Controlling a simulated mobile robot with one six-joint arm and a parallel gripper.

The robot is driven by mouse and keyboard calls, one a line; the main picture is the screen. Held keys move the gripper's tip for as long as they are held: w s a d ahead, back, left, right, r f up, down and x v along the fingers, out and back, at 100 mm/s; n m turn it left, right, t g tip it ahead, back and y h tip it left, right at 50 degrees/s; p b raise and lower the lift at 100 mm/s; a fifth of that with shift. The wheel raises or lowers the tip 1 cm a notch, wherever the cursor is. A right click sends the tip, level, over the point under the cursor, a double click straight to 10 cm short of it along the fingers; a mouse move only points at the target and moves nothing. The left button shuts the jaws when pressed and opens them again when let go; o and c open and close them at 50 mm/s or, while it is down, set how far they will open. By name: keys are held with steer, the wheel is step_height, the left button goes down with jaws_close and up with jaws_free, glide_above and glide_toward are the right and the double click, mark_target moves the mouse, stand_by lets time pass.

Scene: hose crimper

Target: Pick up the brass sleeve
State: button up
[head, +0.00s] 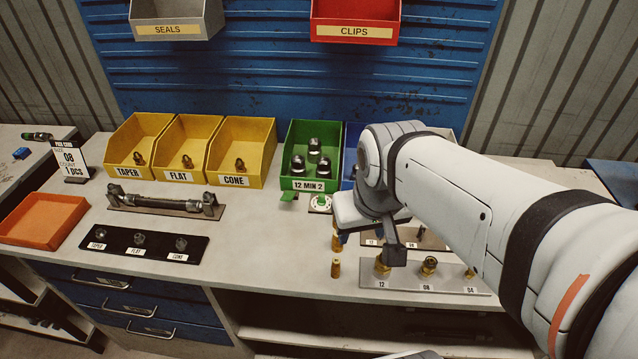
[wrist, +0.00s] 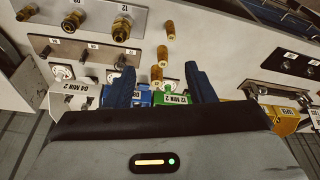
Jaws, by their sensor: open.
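Small upright brass sleeves stand in a row on the bench. In the head view one brass sleeve (head: 336,268) stands clear near the front edge, and another (head: 337,242) stands behind it, partly hidden by my gripper. The wrist view shows three: one far out (wrist: 169,30), one in the middle (wrist: 162,55), and one (wrist: 157,75) between the fingers as seen in the picture. My gripper (head: 368,245) is open above the bench beside the row, with nothing held. Its two dark fingers (wrist: 160,72) point toward the row; I cannot tell the exact height gap.
A grey plate (head: 405,281) with brass fittings, marked 12, 08 and 04, lies right of the sleeves. A green bin (head: 312,185) and yellow bins (head: 235,181) stand behind. A black plate (head: 120,250) and an orange tray (head: 40,240) are left. Bench between is clear.

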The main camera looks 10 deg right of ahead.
steer(key=shift+n+g, duration=0.7)
steer(key=shift+g, duration=0.1)
steer(key=w+f, duration=0.2)
steer(key=w+f+b, duration=0.1)
steer(key=w, duration=0.2)
steer(key=w+f, duration=0.2)
steer(key=shift+w+d+f, duration=0.15)
steer(key=shift+w+f, duration=0.15)
steer(key=n+g+b, duration=0.1)
glide_above(338, 241)
steer(key=w, duration=0.1)
steer(key=f, duration=0.7)
steer(key=shift+d, duration=0.3)
steer(key=shift+w+a+f+p, duration=0.1)
steer(key=shift+w+f+p, duration=0.1)
steer(key=shift+f, duration=1.8)
steer(key=shift+w+a+f+p, duration=0.1)
steer(key=shift+f+p, duration=0.05)
steer(key=shift+f, duration=1.8)
steer(key=shift+c, duration=0.2)
steer(key=c, duration=1)
